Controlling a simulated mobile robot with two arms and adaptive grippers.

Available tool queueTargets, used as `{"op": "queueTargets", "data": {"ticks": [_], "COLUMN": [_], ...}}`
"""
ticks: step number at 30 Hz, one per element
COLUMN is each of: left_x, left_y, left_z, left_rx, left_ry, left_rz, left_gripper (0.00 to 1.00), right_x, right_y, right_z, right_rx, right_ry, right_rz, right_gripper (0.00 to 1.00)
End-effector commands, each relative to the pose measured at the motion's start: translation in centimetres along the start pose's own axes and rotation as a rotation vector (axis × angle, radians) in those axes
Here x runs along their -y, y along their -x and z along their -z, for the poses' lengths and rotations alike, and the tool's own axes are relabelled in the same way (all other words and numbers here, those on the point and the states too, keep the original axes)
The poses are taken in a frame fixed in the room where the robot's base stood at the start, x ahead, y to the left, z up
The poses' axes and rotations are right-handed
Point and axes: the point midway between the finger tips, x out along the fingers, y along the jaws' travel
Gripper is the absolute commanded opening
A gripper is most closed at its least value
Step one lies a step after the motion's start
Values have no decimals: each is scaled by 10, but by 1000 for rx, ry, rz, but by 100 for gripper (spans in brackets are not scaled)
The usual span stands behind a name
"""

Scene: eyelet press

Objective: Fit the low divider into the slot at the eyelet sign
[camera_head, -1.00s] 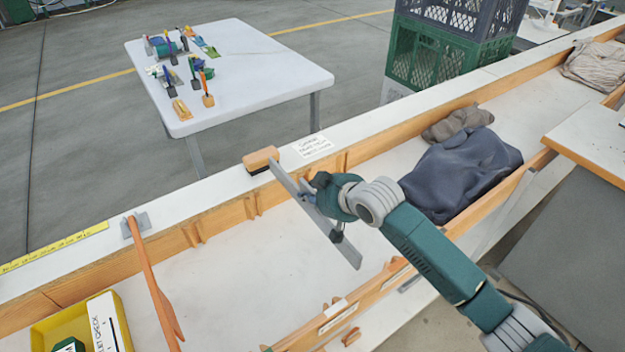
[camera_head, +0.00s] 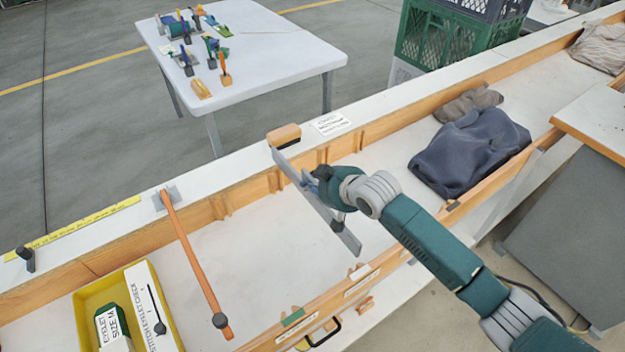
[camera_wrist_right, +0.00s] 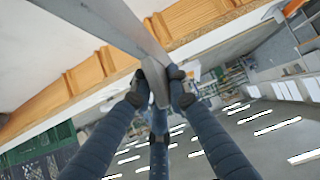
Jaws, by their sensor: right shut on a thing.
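My right gripper (camera_head: 322,187) is shut on a long flat grey bar, which looks like the low divider (camera_head: 347,238). The bar is held over the white trough, slanting from near the far rail towards the near rail; I cannot tell whether it touches either. In the right wrist view the fingers (camera_wrist_right: 160,88) pinch the grey bar (camera_wrist_right: 105,22). Wooden slot ribs (camera_head: 222,207) line the far wall. Small labels sit on the near rail, one (camera_head: 361,283) beyond the bar's near end; their text is unreadable, so I cannot tell which is the eyelet sign. My left gripper is not in view.
A wooden-topped block (camera_head: 284,135) stands on the far rail by the bar's far end. A yellow bin (camera_head: 88,302) is front left. Dark cloth (camera_head: 470,155) lies at right. A white table (camera_head: 270,60) stands behind.

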Motion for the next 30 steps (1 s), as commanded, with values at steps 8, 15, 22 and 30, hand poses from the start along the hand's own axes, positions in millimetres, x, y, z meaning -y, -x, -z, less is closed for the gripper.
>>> {"op": "queueTargets", "data": {"ticks": [8,15,22,30], "left_x": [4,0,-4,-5], "left_y": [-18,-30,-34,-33], "left_z": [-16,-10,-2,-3], "left_rx": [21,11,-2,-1], "left_ry": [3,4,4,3], "left_rz": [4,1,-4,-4], "left_gripper": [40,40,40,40], "right_x": [0,0,0,0], "right_y": [-17,-30,-35,-34], "right_z": [-22,-39,-45,-44], "right_rx": [-1,-3,-3,-3], "right_ry": [0,1,1,1], "right_rz": [0,0,0,0], "right_gripper": [0,0,0,0]}}
